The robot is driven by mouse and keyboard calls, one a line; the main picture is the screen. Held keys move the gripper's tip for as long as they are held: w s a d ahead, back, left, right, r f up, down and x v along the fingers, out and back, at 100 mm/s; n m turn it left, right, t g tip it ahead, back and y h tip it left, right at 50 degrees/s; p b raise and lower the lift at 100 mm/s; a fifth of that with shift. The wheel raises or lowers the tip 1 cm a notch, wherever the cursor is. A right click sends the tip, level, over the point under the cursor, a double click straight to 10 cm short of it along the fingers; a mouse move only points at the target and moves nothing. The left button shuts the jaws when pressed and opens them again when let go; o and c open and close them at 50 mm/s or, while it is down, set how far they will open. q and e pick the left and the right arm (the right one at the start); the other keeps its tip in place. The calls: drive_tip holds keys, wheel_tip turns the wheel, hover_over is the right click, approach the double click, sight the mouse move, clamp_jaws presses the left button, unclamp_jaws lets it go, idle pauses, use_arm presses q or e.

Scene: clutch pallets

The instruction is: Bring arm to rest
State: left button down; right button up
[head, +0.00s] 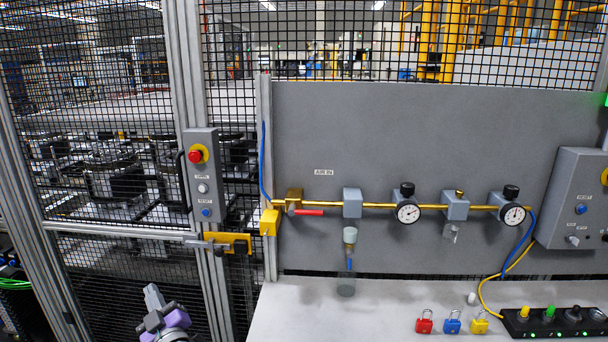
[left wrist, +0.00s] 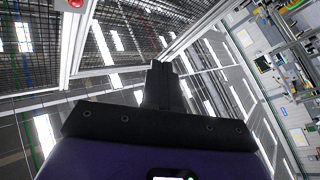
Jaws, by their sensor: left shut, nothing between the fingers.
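My left gripper (head: 153,298) shows at the bottom left of the head view, in front of the mesh fence and left of the grey worktop. It points upward, is shut and holds nothing. The gripper is apart from the fence posts and the panel. My right gripper is in neither view.
A grey worktop (head: 300,318) holds red (head: 424,326), blue (head: 452,326) and yellow (head: 480,326) padlocks and a black connector strip (head: 555,322). Behind it, a grey panel (head: 430,140) carries an air line with gauges. A button box (head: 202,175) hangs on the fence post.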

use_arm(q)
drive_tip(key=s+d+f+m+g+h, duration=0.2)
drive_tip(key=d+f+m+h, duration=0.15)
drive_tip(key=f, duration=0.75)
drive_tip(key=s+d+f+m+g+h, duration=0.15)
drive_tip(key=d+f+h, duration=0.3)
drive_tip(key=f, duration=0.65)
drive_tip(key=s+d+f+m+g+h, duration=0.1)
drive_tip(key=d+f+m+g+h, duration=0.25)
drive_tip(key=f, duration=0.65)
drive_tip(key=s+d+f+g+h, duration=0.2)
drive_tip(key=s+d+f+g, duration=0.1)
drive_tip(key=s, duration=0.5)
drive_tip(key=s+d+f+m+g+h, duration=0.1)
drive_tip(key=s+d+f+g+h, duration=0.1)
drive_tip(key=s+d+f, duration=0.3)
drive_tip(key=s+d+f+m+g+h, duration=0.1)
drive_tip(key=s+d+f+g, duration=0.3)
drive_tip(key=s, duration=0.7)
wheel_tip(320, 180, down, 2)
drive_tip(key=shift+s+d+f+h, duration=0.15)
drive_tip(key=shift+d+f+h, duration=0.05)
drive_tip(key=shift+d+h, duration=0.3)
